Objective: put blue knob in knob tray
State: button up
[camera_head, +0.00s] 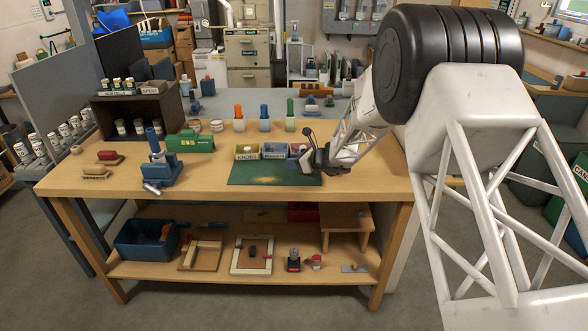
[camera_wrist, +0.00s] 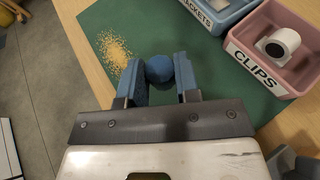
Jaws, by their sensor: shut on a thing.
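The round blue knob (camera_wrist: 159,69) is between the two blue fingers of my gripper (camera_wrist: 160,82) in the wrist view, and the fingers are shut on it. The knob is over the green mat; I cannot tell whether it touches it. In the head view my gripper (camera_head: 311,160) is at the right end of the mat, in front of the pink tray, and the knob cannot be made out there. The yellow knob tray (camera_head: 248,153), labelled KNOBS, stands at the back of the mat, left of my gripper. It is outside the wrist view.
A blue tray (camera_head: 275,152) stands between the knob tray and the pink clips tray (camera_wrist: 269,28), which holds a white round piece (camera_wrist: 278,43). Sawdust (camera_wrist: 114,50) lies on the green mat (camera_head: 262,176). A blue vise (camera_head: 160,170) and green box (camera_head: 190,141) stand left. Bottles stand behind the trays.

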jog(key=shift+f, duration=1.45)
jog(key=shift+f, duration=0.15)
jog(key=o, duration=0.9)
jog(key=shift+d+r, duration=0.15)
jog(key=shift+r, duration=0.05)
jog(key=v, duration=1.1)
jog(key=shift+s+d+r, duration=0.15)
jog(key=shift+s+d, duration=0.05)
jog(key=shift+d, duration=0.1)
jog(key=shift+s+r, duration=0.1)
